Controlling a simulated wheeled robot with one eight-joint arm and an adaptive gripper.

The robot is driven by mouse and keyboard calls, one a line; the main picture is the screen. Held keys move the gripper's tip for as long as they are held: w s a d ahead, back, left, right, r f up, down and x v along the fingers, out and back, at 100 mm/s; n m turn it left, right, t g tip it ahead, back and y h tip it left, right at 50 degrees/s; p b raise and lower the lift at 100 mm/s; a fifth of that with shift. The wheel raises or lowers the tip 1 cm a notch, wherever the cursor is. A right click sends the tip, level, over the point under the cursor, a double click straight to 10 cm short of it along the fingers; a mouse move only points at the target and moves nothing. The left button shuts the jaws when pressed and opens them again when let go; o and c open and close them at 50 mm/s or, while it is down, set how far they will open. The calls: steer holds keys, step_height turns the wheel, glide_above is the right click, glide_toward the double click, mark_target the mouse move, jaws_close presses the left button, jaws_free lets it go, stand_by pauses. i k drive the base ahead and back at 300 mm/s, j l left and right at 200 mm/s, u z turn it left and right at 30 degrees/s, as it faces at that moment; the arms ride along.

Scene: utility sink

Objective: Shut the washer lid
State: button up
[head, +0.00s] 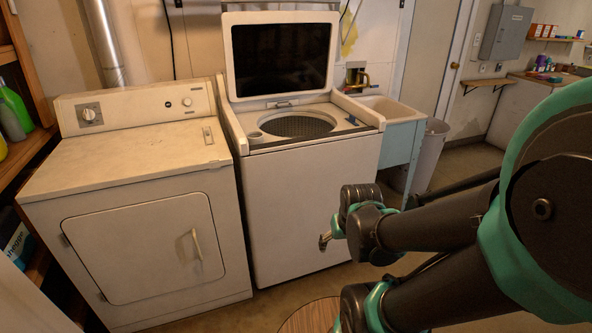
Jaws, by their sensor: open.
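The washer (310,200) is the white top-loading machine in the middle of the head view. Its lid (281,57) stands upright at the back, raised, with a dark panel inside a white frame. The round drum opening (297,125) is uncovered below it. My arm comes in from the right, and my gripper (326,240) shows small in front of the washer's front panel, well below and apart from the lid. It appears empty and open, though its fingers are partly hidden by the arm links.
A white dryer (138,165) stands left of the washer. A utility sink (398,112) and a pale bin (428,155) stand to the right. A wooden round top (311,316) is low in front. A shelf with bottles (14,108) is at far left.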

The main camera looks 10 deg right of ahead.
mark_target(268, 54)
steer(key=i+z, duration=0.4)
steer(key=i+l+z, duration=0.2)
steer(key=i+z, duration=0.55)
steer(key=z, duration=0.15)
steer(key=i+z, duration=0.45)
steer(key=i+l+u, duration=0.1)
steer(key=i, duration=0.4)
steer(key=i+l+u, duration=0.1)
steer(key=i, duration=0.35)
